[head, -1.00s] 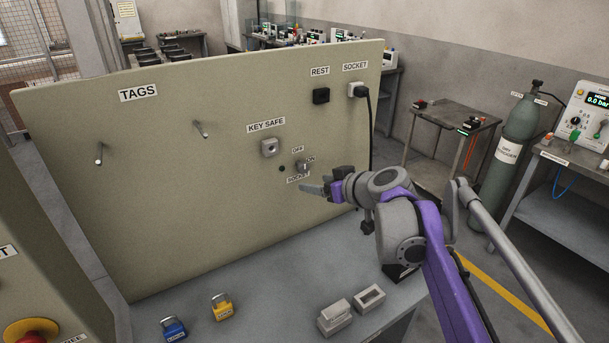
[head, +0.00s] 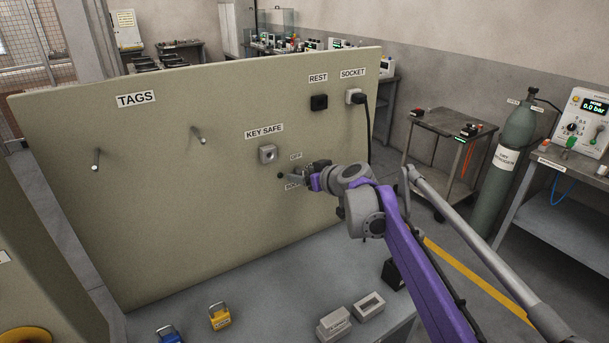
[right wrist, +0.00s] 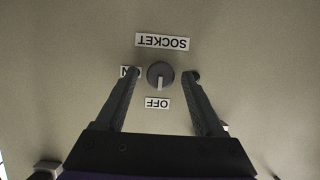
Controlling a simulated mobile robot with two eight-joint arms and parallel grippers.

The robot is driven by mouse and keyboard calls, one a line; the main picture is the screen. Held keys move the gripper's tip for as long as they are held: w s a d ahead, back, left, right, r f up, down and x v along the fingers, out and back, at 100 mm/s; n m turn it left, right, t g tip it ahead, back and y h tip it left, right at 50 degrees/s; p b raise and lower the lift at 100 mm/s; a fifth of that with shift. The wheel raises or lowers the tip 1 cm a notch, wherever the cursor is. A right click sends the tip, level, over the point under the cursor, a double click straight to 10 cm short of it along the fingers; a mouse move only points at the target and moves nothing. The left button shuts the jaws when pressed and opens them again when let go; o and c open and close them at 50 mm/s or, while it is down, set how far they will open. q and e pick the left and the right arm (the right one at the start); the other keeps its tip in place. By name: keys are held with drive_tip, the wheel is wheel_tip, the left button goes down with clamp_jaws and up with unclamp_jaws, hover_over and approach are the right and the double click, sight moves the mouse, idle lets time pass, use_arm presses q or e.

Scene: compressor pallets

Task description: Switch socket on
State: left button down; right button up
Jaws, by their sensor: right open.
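The socket switch is a round grey knob (right wrist: 160,74) with a white pointer mark, upside down in the right wrist view. The mark points towards the OFF label (right wrist: 157,103); the ON label (right wrist: 129,71) is partly covered by a fingertip. The SOCKET label (right wrist: 162,41) is on the far side of the knob. My right gripper (right wrist: 162,77) is open, with one finger on each side of the knob and a gap to both. In the head view my right gripper (head: 300,178) is at the panel and hides most of the knob. My left gripper is not in view.
The beige panel (head: 190,220) carries a key safe (head: 267,154), a black rest holder (head: 319,102), a plugged socket (head: 354,96) with a hanging cable and two tag pegs. Yellow (head: 220,317) and blue (head: 169,336) padlocks and grey blocks lie on the bench below.

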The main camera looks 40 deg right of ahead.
clamp_jaws()
idle(0.3)
